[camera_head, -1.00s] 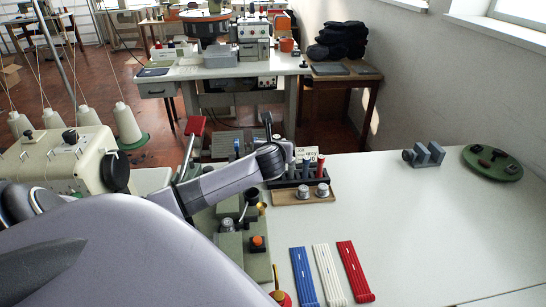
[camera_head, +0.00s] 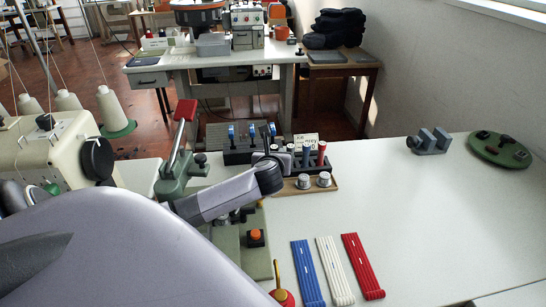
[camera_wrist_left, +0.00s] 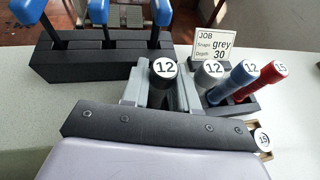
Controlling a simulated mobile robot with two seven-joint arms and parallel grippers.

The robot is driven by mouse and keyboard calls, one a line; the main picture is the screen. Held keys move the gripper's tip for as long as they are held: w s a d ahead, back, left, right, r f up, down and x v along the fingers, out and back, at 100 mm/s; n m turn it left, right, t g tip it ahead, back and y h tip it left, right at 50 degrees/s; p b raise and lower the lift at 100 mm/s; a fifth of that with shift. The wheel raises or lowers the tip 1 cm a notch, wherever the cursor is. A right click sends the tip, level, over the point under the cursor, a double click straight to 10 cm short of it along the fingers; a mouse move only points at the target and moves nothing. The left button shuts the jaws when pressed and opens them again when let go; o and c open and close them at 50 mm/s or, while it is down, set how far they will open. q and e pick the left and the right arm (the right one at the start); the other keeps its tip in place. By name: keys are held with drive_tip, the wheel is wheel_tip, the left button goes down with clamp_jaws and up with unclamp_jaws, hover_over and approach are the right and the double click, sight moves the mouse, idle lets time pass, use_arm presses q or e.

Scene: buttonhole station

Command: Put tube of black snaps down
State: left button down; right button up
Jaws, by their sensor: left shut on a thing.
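The tube of black snaps, with a black body and a white "12" cap (camera_wrist_left: 164,67), is upright between the two grey fingers of my left gripper (camera_wrist_left: 163,92) in the left wrist view. The gripper is shut on it. The tube's lower end is hidden, so I cannot tell whether it touches the rack. The dark tube rack (camera_head: 316,168) is at the gripper's right in the head view. It holds a grey tube (camera_wrist_left: 211,72), a blue tube (camera_wrist_left: 240,78) and a red tube (camera_wrist_left: 268,74). My right gripper is not in view.
A job card (camera_wrist_left: 220,46) reading grey, 30 stands behind the rack. A dark block with blue levers (camera_wrist_left: 105,58) is at its left. Two metal pieces (camera_head: 304,182) sit on a wooden tray in front. Blue, white and red straps (camera_head: 335,270) lie nearer. The table's right side is mostly clear.

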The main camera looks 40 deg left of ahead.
use_arm(q)
drive_tip(key=shift+f, duration=0.1)
drive_tip(key=c, duration=1.1)
unclamp_jaws()
drive_tip(key=shift+c, duration=0.2)
drive_tip(key=shift+r, duration=0.2)
drive_tip(key=p+v, duration=0.1)
drive_tip(key=v, duration=0.9)
drive_tip(key=shift+s+d, duration=0.2)
drive_tip(key=shift+d, duration=0.1)
drive_tip(key=shift+s+d+r, duration=0.3)
drive_tip(key=shift+s+d, duration=0.1)
drive_tip(key=shift+s, duration=0.15)
